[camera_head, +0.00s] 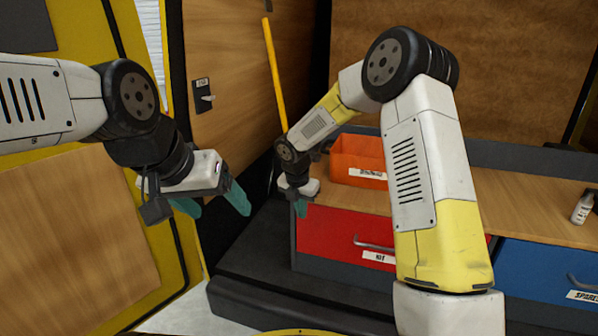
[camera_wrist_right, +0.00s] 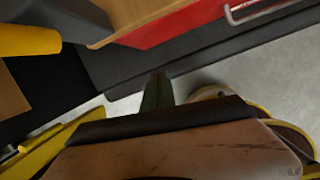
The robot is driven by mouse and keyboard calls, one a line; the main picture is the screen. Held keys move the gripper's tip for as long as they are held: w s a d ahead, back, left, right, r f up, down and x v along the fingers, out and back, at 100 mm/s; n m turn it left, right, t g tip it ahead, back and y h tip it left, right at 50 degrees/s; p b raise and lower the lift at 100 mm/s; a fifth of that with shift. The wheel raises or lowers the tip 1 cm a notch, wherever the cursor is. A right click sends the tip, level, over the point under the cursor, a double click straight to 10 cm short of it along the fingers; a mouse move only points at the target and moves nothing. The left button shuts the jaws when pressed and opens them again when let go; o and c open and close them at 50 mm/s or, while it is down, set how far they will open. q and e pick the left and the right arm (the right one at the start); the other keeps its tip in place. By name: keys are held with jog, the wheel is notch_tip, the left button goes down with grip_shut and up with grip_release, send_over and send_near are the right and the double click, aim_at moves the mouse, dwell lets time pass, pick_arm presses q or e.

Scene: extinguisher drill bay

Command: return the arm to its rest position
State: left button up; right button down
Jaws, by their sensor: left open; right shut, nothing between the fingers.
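My left gripper (camera_head: 213,206) is open and empty, with its teal fingers apart, in front of the wooden wall at the left. My right arm reaches forward and bends down across the middle of the head view. My right gripper (camera_head: 301,208) is small there, pointing down beside the left end of the bench, near the orange bin (camera_head: 358,160) and the red drawer (camera_head: 345,237). In the right wrist view its dark fingers (camera_wrist_right: 158,92) are together with nothing between them. Whether it touches the drawer front cannot be told.
A yellow pole (camera_head: 274,75) leans at the back. A dark ledge (camera_head: 262,285) runs before the drawers. Pale floor (camera_wrist_right: 255,75) shows in the right wrist view.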

jog(key=s+d+r+m+t, duration=0.1)
jog(key=s+d+r+m, duration=0.55)
jog(key=r+m, duration=0.2)
jog(key=s+d+r+m, duration=0.5)
jog(key=s+r+m, duration=0.25)
jog(key=r, duration=0.25)
jog(key=s+d+r+m+t+y, duration=0.1)
jog(key=s+r+m, duration=0.1)
jog(key=s+m, duration=0.5)
jog(key=s+d+r+m+t+y, duration=0.1)
jog(key=s+r+m+y, duration=0.1)
jog(key=s+m, duration=0.4)
jog(key=s, duration=0.4)
jog(key=shift+d+m, duration=0.2)
jog(key=shift+m, duration=0.2)
